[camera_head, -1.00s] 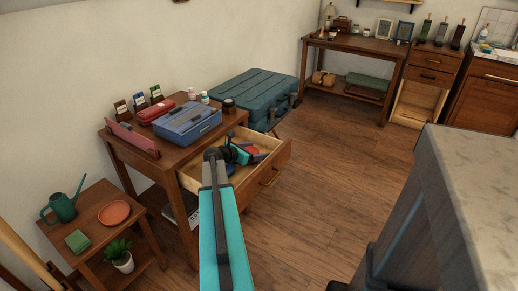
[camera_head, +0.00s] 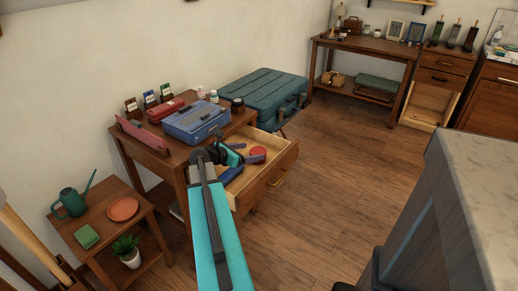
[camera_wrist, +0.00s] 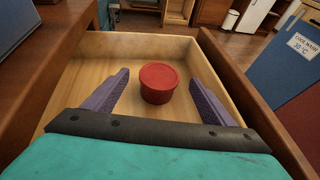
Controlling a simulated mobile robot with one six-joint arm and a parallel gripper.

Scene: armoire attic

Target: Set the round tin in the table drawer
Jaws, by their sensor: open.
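The round tin is red with a lid (camera_wrist: 160,82). It stands upright on the pale wooden floor of the open table drawer (camera_wrist: 85,78), and it also shows in the head view (camera_head: 259,150). The drawer, with its brass handle, is pulled out from the brown table (camera_head: 278,178). My gripper (camera_wrist: 160,76) is open and reaches into the drawer. Its purple fingers lie on either side of the tin with visible gaps, not touching it. In the head view my gripper (camera_head: 248,159) partly covers the drawer's inside.
A blue metal box (camera_head: 197,121), a red stapler-like item (camera_head: 166,110) and small jars crowd the tabletop. A teal suitcase (camera_head: 265,92) stands behind the drawer. A low side table (camera_head: 100,237) is at left. A grey-topped counter (camera_head: 480,200) is at right. Open floor lies between.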

